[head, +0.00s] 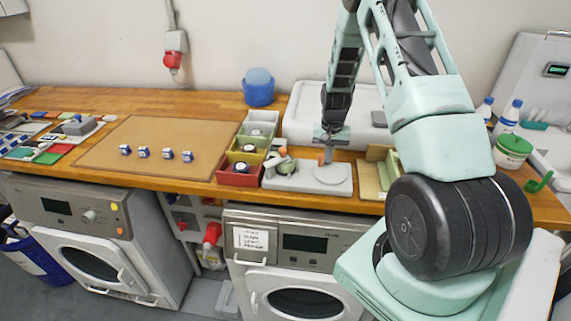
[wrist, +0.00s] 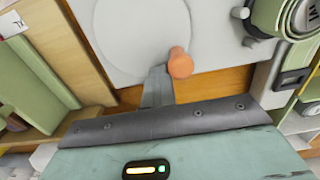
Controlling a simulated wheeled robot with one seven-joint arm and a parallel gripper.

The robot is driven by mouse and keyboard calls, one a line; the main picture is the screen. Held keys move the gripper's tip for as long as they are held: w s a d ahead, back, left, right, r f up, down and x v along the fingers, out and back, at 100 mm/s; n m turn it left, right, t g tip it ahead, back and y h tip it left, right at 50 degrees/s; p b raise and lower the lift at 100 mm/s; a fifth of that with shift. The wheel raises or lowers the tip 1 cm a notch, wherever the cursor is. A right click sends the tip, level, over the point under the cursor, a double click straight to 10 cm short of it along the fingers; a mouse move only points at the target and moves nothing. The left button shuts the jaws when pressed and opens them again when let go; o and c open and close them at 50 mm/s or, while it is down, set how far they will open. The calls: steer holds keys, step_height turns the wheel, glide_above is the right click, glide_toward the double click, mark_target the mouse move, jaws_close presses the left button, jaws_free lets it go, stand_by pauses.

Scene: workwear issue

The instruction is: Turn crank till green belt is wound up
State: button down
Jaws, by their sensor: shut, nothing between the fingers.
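A pale grey base plate (head: 290,180) with a round disc (head: 331,173) lies near the bench's front edge. In the wrist view the disc (wrist: 140,35) carries an upright orange crank knob (wrist: 180,62) at its rim. A green round part (head: 284,165), apparently the wound belt, sits on the plate left of the disc. It shows at the upper right of the wrist view (wrist: 300,15). My gripper (head: 328,157) points down over the disc. Its fingers (wrist: 158,85) are shut and empty, close beside the knob; I cannot tell whether they touch it.
Coloured bins (head: 240,173) stand directly left of the plate. Green and tan trays (head: 372,178) lie to its right. A white case (head: 300,115) and a blue tub (head: 258,88) stand behind. A brown mat (head: 145,150) with small rolls lies farther left.

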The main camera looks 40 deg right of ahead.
mark_target(317, 174)
steer(key=shift+w+a, duration=0.25)
steer(key=shift+a, duration=0.4)
steer(key=shift+w+a, duration=0.25)
steer(key=shift+a, duration=0.35)
steer(key=shift+s+a, duration=0.2)
steer(key=shift+a, duration=0.65)
steer(key=shift+s+a, duration=0.4)
steer(key=shift+a, duration=0.35)
steer(key=shift+s+a, duration=0.6)
steer(key=shift+s, duration=0.15)
steer(key=c, duration=1.3)
jaws_free()
step_height(317, 174, up, 8)
steer(key=p, duration=0.6)
